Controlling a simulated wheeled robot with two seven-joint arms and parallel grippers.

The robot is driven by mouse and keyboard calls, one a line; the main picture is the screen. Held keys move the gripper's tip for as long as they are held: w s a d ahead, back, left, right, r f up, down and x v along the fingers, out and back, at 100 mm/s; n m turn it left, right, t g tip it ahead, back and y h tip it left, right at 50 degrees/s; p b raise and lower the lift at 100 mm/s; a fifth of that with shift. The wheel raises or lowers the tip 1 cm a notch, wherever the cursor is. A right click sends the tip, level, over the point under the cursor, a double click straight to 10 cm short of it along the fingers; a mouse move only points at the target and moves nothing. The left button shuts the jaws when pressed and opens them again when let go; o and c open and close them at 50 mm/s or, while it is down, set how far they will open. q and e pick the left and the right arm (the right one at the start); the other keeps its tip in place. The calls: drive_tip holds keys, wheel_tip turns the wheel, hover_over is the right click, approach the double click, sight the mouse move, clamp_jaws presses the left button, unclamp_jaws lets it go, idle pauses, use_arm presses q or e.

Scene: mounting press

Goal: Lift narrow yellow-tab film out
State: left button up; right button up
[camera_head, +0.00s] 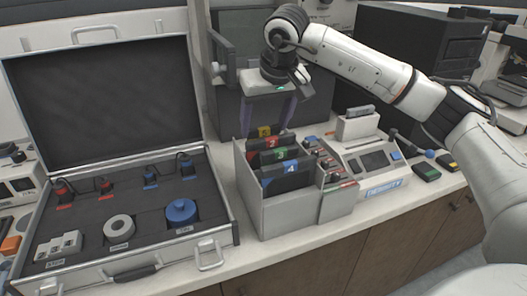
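A grey open-topped holder (292,210) stands on the bench with several dark films upright in it, one behind another. The yellow-tab film (264,131) is at the back, the red-tab film (273,142) and green-tab film (281,153) are in the middle, and the blue-tab film (289,168) is in front. My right gripper (265,128) points down over the back of the holder. Its fingers are spread apart, one to each side of the yellow tab, and it looks open. The fingertips are partly hidden by the holder and films. My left gripper is not in view.
An open case (222,237) with a disc, a blue spool and small fittings stands left of the holder. A white device with a display (374,160) stands to the right. A dark panel (235,60) rises behind my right gripper.

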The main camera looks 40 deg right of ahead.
wheel_tip(320, 180, up, 28)
drive_tip(key=p, duration=0.3)
drive_tip(key=shift+p, duration=0.35)
idle(0.6)
